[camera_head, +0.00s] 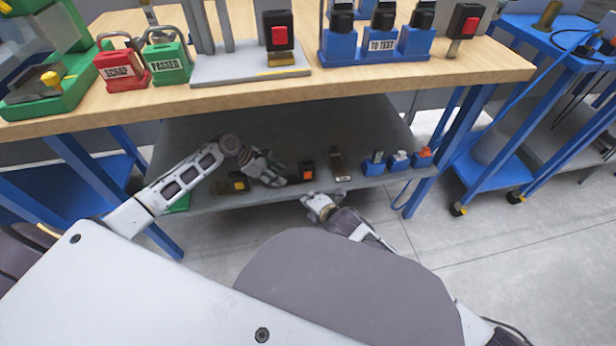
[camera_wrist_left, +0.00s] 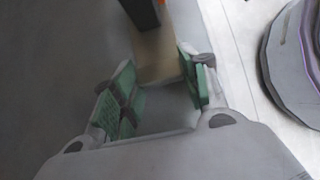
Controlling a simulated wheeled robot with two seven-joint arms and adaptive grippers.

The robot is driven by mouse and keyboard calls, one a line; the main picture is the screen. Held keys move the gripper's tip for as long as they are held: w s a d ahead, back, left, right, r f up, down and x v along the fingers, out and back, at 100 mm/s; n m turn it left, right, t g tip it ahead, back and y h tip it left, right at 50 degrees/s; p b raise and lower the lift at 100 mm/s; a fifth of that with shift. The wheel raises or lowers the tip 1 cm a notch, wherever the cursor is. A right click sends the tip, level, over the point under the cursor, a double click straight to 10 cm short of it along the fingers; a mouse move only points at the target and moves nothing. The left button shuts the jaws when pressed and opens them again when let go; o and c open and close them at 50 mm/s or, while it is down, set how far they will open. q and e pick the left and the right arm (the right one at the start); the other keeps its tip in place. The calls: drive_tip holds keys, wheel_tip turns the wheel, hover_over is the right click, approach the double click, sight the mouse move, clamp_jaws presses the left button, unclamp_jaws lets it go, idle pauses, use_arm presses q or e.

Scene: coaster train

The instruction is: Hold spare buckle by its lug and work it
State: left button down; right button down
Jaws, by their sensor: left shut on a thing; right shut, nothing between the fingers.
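The black buckle with an orange-red button (camera_head: 306,172) is on the lower grey shelf under the bench. My left gripper (camera_head: 278,178) reaches over the shelf from the left, just left of this buckle. In the left wrist view, the green-padded fingers of the left gripper (camera_wrist_left: 158,88) are shut on a pale tan piece (camera_wrist_left: 155,58), which appears to be the buckle's lug. The black body (camera_wrist_left: 142,12) with a bit of orange shows past the fingertips, cut off by the frame. My right gripper (camera_head: 314,203) is shut and empty at the shelf's front edge, below the buckle.
The lower shelf (camera_head: 215,200) also holds a black buckle with a yellow button (camera_head: 239,184), a dark strip with a pale end (camera_head: 340,166) and small blue holders (camera_head: 373,165) at right. The bench top (camera_head: 210,97) overhangs it, with red and green padlocks and test stands.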

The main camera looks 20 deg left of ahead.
use_arm(q)
drive_tip(key=c, duration=0.7)
unclamp_jaws()
drive_tip(key=shift+a+r, duration=0.1)
drive_tip(key=v, duration=1.1)
drive_tip(key=shift+s+a+r, duration=0.15)
drive_tip(key=shift+r, duration=0.15)
drive_tip(key=s+d+p, duration=0.7)
drive_tip(key=s+p, duration=0.5)
drive_tip(key=p, duration=0.7)
idle(1.3)
